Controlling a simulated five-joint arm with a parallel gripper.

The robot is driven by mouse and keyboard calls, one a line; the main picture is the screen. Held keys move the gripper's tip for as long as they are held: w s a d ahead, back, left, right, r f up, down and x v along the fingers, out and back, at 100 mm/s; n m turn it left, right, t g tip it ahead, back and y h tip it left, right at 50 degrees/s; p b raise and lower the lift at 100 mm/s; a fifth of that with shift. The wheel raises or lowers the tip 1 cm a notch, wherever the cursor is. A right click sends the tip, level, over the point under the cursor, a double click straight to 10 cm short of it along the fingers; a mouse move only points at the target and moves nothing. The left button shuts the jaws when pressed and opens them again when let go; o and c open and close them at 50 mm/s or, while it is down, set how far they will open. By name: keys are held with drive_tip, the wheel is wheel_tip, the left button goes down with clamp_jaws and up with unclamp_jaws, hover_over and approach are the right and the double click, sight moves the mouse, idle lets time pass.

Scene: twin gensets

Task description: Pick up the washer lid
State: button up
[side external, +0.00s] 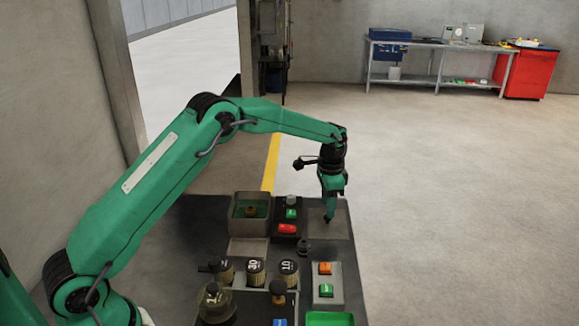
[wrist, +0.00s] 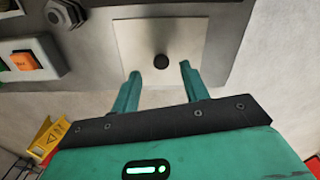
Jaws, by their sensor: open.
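A flat grey square plate with a dark round knob, which looks like the washer lid (wrist: 135,40), lies on the dark bench panel in the wrist view. It also shows at the panel's back right in the side view (side external: 341,222). Its knob (wrist: 161,62) appears between my fingertips, slightly beyond them. My gripper (wrist: 160,71) is open and empty, pointing down over the lid. In the side view my gripper (side external: 327,219) is low over the plate, and the knob is hard to make out there. Whether the fingers touch it I cannot tell.
Left of the lid are a box with red and green buttons (side external: 288,229) and an open grey basin (side external: 250,228). A dark hex fitting (side external: 304,247) and an orange-and-green button box (side external: 326,285) stand nearer. Several dark-topped cylinders stand at front left.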

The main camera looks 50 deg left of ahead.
sight(328, 220)
drive_tip(key=shift+a+f, duration=0.1)
drive_tip(key=shift+f, duration=1.9)
drive_tip(key=shift+c, duration=0.3)
drive_tip(key=shift+r, duration=0.1)
clamp_jaws()
